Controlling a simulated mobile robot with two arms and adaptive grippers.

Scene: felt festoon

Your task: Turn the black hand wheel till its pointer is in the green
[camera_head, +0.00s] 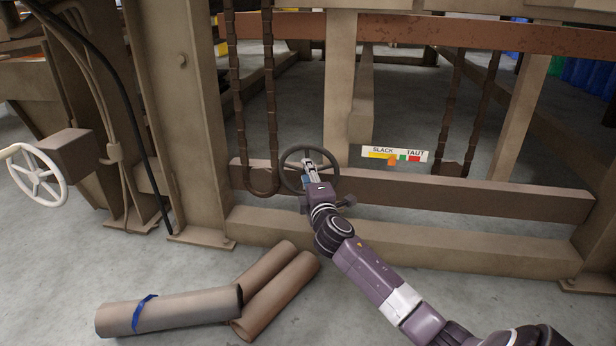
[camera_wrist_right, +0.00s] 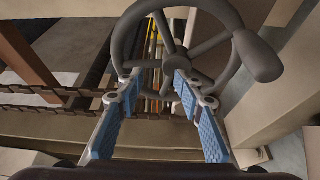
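The black hand wheel (camera_head: 286,163) is on the brown lower beam, left of the gauge plate. In the right wrist view the wheel (camera_wrist_right: 127,38) shows its rim, spokes and hub, with a dark handle knob (camera_wrist_right: 257,56) at upper right. My right gripper (camera_head: 308,166) is in front of the wheel. In the wrist view its blue-padded fingers (camera_wrist_right: 155,78) are apart, with the tips near the hub and lower rim; I cannot tell whether they touch. The SLACK–TAUT plate (camera_head: 424,153) has yellow, green and red bands. Its orange pointer (camera_head: 392,160) is at yellow's right end, just left of green. My left gripper is out of view.
A white hand wheel (camera_head: 37,176) is on a brown box at the left. Chains (camera_head: 271,100) hang beside the black wheel. Several brown rolls (camera_head: 180,309), one with a blue tie, lie on the floor at front left. A post (camera_head: 185,120) stands left of the wheel.

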